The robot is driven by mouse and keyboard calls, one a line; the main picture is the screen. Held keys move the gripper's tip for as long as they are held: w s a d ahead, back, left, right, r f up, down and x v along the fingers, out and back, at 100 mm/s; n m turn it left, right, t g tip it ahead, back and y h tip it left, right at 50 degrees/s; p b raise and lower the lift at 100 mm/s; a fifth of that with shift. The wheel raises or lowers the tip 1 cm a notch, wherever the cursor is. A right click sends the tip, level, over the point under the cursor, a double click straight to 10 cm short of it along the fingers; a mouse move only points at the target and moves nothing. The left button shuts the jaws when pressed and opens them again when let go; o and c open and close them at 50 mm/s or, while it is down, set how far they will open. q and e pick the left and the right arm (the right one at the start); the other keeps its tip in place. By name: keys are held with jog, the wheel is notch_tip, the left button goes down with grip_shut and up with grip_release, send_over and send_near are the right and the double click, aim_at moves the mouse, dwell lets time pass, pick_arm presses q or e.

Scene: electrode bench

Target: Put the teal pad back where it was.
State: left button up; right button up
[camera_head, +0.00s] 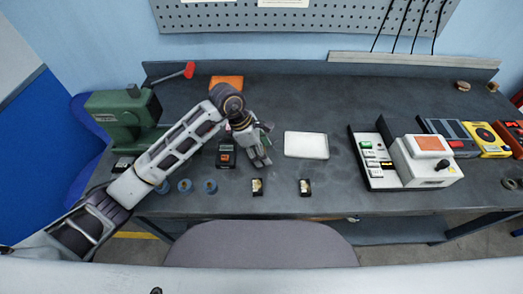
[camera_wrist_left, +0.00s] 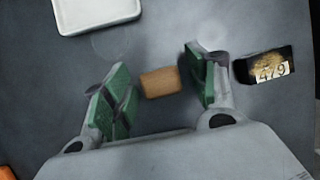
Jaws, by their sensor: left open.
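I cannot make out a separate teal pad in either view. My left gripper (camera_head: 262,158) is over the bench left of the white tray (camera_head: 306,145). In the left wrist view the gripper (camera_wrist_left: 155,88) is open, with green pads on its fingers. A small brown block (camera_wrist_left: 160,82) lies on the bench between the fingers, with gaps on both sides. It seems hidden by the gripper in the head view. The white tray also shows at the wrist view's upper left (camera_wrist_left: 97,14). My right gripper is not in view.
A dark piece labelled 479 (camera_wrist_left: 265,69) lies close to one finger. A white device (camera_head: 430,158) stands right; a green machine (camera_head: 118,120) stands left.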

pick_arm(q)
jog(key=shift+r, duration=0.1)
jog(key=shift+a+r, duration=0.1)
jog(key=shift+r, duration=0.25)
jog(key=v, duration=0.5)
jog(key=shift+a+r, duration=0.2)
jog(key=shift+r, duration=0.15)
jog(key=shift+v, duration=2.8)
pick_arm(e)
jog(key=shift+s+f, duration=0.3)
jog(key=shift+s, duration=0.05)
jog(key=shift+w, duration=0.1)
